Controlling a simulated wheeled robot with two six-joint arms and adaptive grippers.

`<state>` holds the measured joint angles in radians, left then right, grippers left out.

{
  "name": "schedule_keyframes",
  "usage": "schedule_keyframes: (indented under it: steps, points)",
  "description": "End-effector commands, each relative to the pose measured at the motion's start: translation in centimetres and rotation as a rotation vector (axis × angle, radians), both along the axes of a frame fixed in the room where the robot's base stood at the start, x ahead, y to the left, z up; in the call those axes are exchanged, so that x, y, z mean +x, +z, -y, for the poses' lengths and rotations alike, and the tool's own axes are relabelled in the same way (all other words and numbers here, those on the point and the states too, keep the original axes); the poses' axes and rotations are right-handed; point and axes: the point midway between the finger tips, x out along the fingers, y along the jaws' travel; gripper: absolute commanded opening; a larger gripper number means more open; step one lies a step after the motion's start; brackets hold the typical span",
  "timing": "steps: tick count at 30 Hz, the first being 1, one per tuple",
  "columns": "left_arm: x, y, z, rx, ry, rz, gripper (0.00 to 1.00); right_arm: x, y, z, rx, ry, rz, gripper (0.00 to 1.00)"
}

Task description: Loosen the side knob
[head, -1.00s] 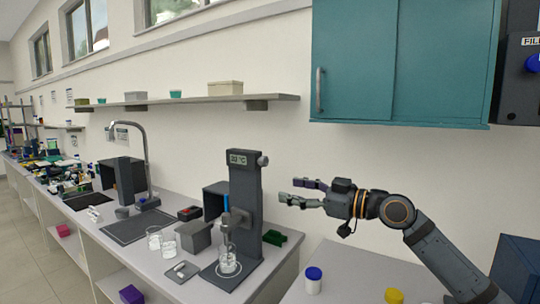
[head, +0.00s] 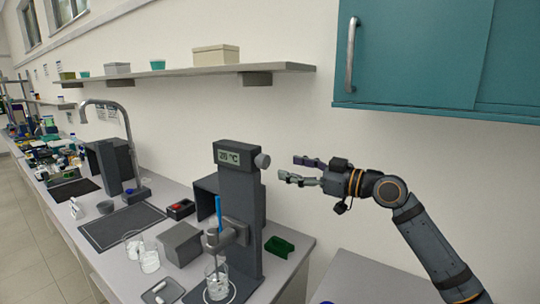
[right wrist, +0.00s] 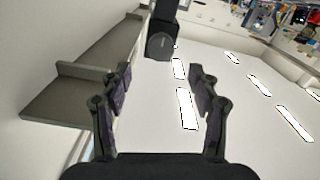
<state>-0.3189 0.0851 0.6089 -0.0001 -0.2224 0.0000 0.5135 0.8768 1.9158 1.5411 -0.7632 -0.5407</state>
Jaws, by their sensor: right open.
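The side knob (head: 262,160) is a small grey round knob on the right side of a dark upright stand (head: 240,205), beside its lit temperature display (head: 229,157). In the right wrist view the knob (right wrist: 160,46) shows as a dark round face beyond the fingertips. My right gripper (head: 291,168) is open and empty, a short gap to the right of the knob and roughly level with it in the head view. Its spread fingers also show in the right wrist view (right wrist: 158,85). My left gripper is not in view.
A glass beaker (head: 217,281) stands at the foot of the stand. A green holder (head: 279,246) lies right of it, and a grey box (head: 181,243) left. A wall shelf (head: 180,75) and a teal cabinet (head: 430,55) hang above. The wall behind my arm is bare.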

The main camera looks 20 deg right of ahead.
Motion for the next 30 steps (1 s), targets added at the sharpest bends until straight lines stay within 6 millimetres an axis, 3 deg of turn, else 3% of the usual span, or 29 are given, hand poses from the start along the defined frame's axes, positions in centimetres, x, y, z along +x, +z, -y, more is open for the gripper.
schedule_keyframes:
  steps: [1, 7, 15, 25, 30]
  points:
    - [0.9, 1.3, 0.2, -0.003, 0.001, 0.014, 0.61, 0.6, 0.8, -0.5, 0.009, 0.004, 0.002, 0.61]
    - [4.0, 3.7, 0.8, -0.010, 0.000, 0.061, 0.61, 3.2, 0.7, -2.5, 0.008, 0.002, 0.000, 0.61]
    - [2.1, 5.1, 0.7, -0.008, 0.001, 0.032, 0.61, 5.8, 0.3, -4.5, 0.004, 0.000, 0.000, 0.61]
    - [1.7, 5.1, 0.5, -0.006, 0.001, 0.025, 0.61, 6.1, 0.0, -4.8, -0.001, 0.000, 0.001, 0.61]
    - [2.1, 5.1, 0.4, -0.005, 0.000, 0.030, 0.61, 6.1, 0.0, -4.8, -0.001, 0.000, 0.001, 0.41]
